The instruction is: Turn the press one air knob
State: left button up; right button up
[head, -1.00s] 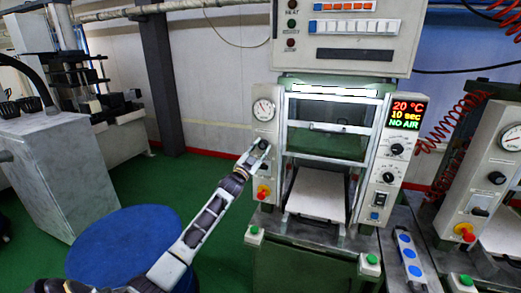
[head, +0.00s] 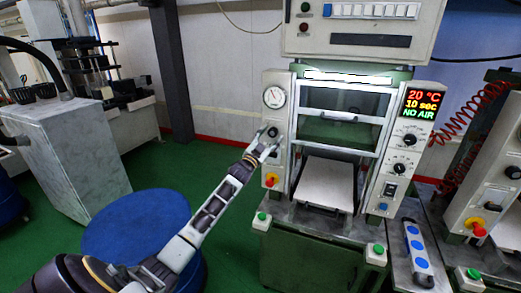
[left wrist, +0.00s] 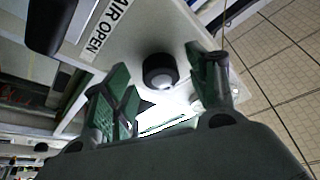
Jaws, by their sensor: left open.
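Press one stands in the middle of the head view, with a pressure gauge (head: 274,97) on its left panel. Below the gauge is the black round air knob (head: 272,132). In the left wrist view the knob (left wrist: 160,72) shows between the green fingers, near a label reading "AIR OPEN" (left wrist: 108,28). My left gripper (head: 264,149) is open, just below and in front of the knob. No finger clearly touches it. The display (head: 423,104) reads 20 °C, 10 sec, NO AIR. My right gripper is not in view.
A red and yellow emergency button (head: 270,180) sits below the knob. A blue drum (head: 135,232) stands at front left. A second press panel (head: 490,180) is at right. A strip with blue buttons (head: 416,246) lies between the presses. Green floor is open at left.

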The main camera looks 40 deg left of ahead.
pick_arm(q)
jog(key=v, duration=1.1)
jog(key=shift+s+f, duration=0.2)
jog(key=shift+s, duration=0.15)
dwell(0.3)
dwell(0.5)
